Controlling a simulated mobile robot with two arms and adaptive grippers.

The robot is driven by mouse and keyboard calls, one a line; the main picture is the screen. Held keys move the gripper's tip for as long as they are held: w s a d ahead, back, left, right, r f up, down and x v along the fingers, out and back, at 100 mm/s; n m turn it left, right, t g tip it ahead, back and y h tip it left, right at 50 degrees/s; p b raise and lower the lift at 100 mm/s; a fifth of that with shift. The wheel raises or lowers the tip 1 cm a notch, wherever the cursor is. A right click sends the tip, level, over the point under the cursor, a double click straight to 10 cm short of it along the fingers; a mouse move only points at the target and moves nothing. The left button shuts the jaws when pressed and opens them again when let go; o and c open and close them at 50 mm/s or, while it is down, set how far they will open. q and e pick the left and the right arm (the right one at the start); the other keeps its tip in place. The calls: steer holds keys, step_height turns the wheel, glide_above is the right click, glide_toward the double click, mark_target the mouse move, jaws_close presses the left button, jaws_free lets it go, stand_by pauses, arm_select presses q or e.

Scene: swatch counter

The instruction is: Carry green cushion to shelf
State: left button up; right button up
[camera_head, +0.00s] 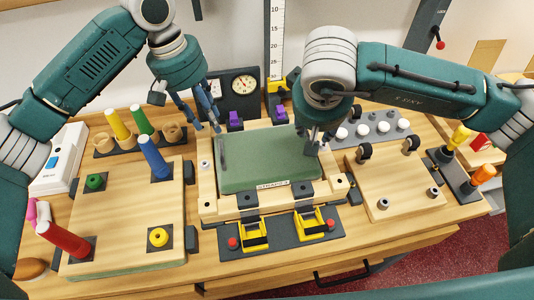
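The green cushion (268,172) is a flat slab lying in a light wooden frame at the middle of the counter, with a small label on its front edge. My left gripper (207,126) is above the counter, at the cushion's back left corner, with its fingers apart and nothing seen between them. My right gripper (316,142) points down at the cushion's right edge; its fingers overlap that edge, and I cannot tell whether they grip it. No shelf can be made out for certain.
A wooden board with colored pegs (125,232) lies at left, and a wooden board with black wheels (398,180) at right. Yellow clamps (312,222) stand in front of the frame. Gauges (243,84) and a vertical ruler (275,40) stand behind it.

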mark_target(221, 144)
arm_select(q)
steer(key=shift+s, duration=0.2)
arm_select(e)
steer(key=shift+s+a, duration=0.1)
steer(key=shift+s, duration=0.1)
